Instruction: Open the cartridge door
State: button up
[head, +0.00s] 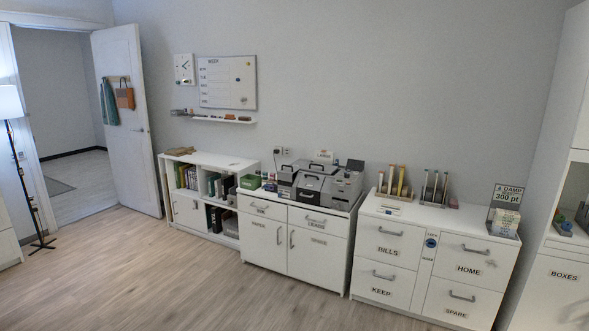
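A grey machine (345,190) with dark upper parts stands on top of the middle white cabinet, against the back wall and some way off from me. A dark handle shows on its front box (311,190), and another on the grey box at its left (284,181). The panels I can make out look shut. I cannot tell at this distance which panel is the cartridge door. A small sign is fixed behind the machine. My gripper is not in view.
The middle cabinet (268,236) has drawers and doors, all shut. A low shelf (203,197) stands at its left and a drawer unit (435,265) at its right. A floor lamp (14,104) and an open door (124,100) are at left. The wooden floor (130,275) in front is clear.

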aim_at(285, 174)
jog(key=u, duration=0.1)
jog(key=i, duration=5.7)
jog(key=u, duration=0.05)
